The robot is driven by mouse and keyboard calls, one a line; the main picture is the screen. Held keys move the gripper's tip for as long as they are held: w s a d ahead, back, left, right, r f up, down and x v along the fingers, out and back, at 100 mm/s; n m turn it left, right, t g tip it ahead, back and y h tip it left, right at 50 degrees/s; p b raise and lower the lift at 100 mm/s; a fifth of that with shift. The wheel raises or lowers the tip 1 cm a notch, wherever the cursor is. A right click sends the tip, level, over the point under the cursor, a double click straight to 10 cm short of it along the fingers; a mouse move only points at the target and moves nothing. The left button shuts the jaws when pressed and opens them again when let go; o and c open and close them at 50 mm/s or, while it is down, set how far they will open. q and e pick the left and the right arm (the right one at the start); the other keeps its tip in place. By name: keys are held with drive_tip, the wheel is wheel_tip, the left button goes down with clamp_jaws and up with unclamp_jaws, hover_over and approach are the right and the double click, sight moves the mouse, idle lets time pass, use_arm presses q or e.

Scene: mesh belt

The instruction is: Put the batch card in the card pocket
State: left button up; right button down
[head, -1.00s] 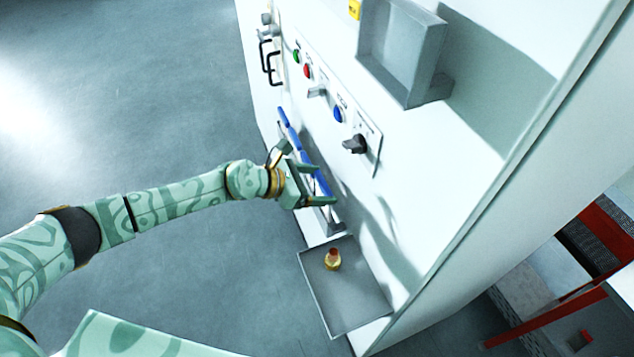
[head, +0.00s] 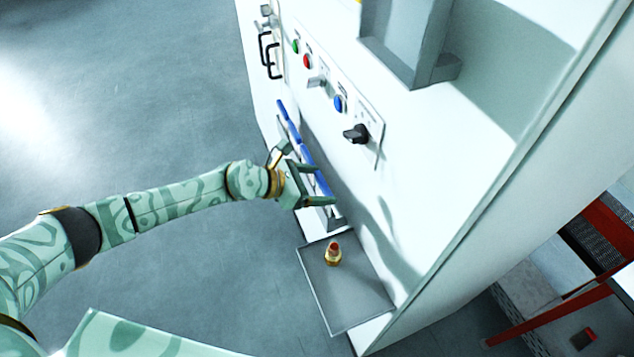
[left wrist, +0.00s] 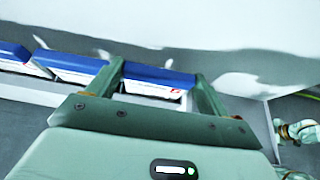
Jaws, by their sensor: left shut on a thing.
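Several blue-topped white cards stand in a row low along the white machine front. My left gripper (head: 326,184) is shut on the nearest one, the card (head: 322,183), with one finger at each end of its blue top. In the left wrist view this card (left wrist: 160,77) sits between the fingertips (left wrist: 160,70), close to the white wall; I cannot tell whether it is clear of its holder. A grey open-fronted box (head: 405,45) is fixed higher on the front; I cannot tell whether it is the card pocket.
A grey tray (head: 350,305) with a brass fitting (head: 333,257) juts out below my left gripper. A black knob (head: 356,134), a blue button (head: 339,103) and black handles (head: 272,58) stick out above. Open floor lies to the left.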

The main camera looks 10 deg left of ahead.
use_arm(q)
drive_tip(key=shift+f, duration=0.25)
drive_tip(key=o, duration=1.2)
drive_tip(key=shift+s+a+r, duration=0.2)
drive_tip(key=shift+a, duration=0.1)
drive_tip(key=b+v, duration=0.1)
drive_tip(key=v, duration=1.4)
drive_tip(key=shift+s, duration=0.2)
drive_tip(key=shift+a+r, duration=0.1)
drive_tip(key=shift+a, duration=0.05)
